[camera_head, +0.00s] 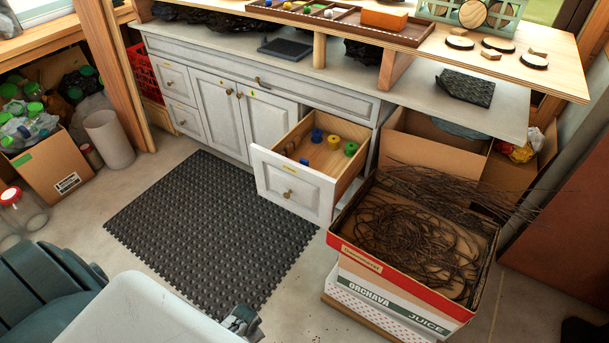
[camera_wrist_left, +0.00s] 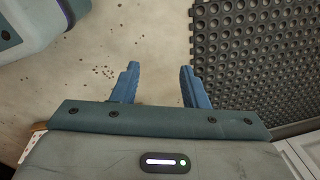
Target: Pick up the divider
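I cannot clearly tell which thing is the divider. A long wooden tray (camera_head: 395,36) with thin partition strips and small balls stands on the upper wooden top. The open drawer (camera_head: 290,188) holds several small blue, yellow and green pieces, with no clear partition between them. My left gripper (camera_wrist_left: 160,68) is open and empty in the left wrist view, over bare floor beside the black mat (camera_wrist_left: 255,50). In the head view its fingers cannot be made out. My right gripper is not in view.
A carton of dark twigs (camera_head: 425,240) stands on stacked boxes right of the drawer. The black mat (camera_head: 205,235) covers the floor before the grey cabinet (camera_head: 215,115). A bottle carton (camera_head: 55,170) stands at left.

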